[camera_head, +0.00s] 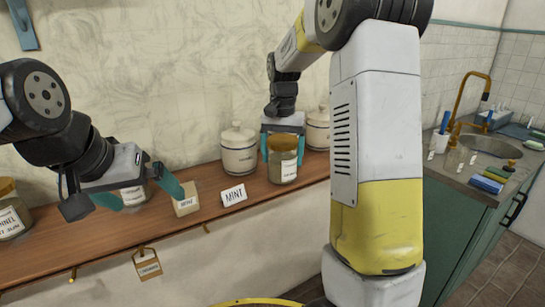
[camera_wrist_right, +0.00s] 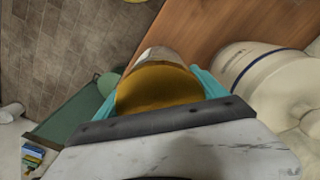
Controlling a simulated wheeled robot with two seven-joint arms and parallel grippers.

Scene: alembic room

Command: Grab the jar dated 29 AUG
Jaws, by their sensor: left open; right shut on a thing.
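My right gripper (camera_head: 283,146) is shut on a glass jar (camera_head: 284,167) with a brownish lid and a white label. The label is too small to read in the head view, so I cannot tell its date. The right wrist view shows the jar's amber lid (camera_wrist_right: 158,88) between the teal fingers of the right gripper (camera_wrist_right: 155,95). The jar is at the shelf; I cannot tell whether it touches the wood. My left gripper (camera_head: 139,188) is open and empty above the left part of the shelf, in front of a small labelled jar (camera_head: 134,195).
The wooden shelf (camera_head: 105,245) holds a MINT card (camera_head: 234,195), a small labelled box (camera_head: 186,200), a white lidded canister (camera_head: 239,152), another canister (camera_head: 317,130) and a jar at far left (camera_head: 12,212). A tag (camera_head: 147,264) hangs below. A sink counter (camera_head: 465,160) stands right.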

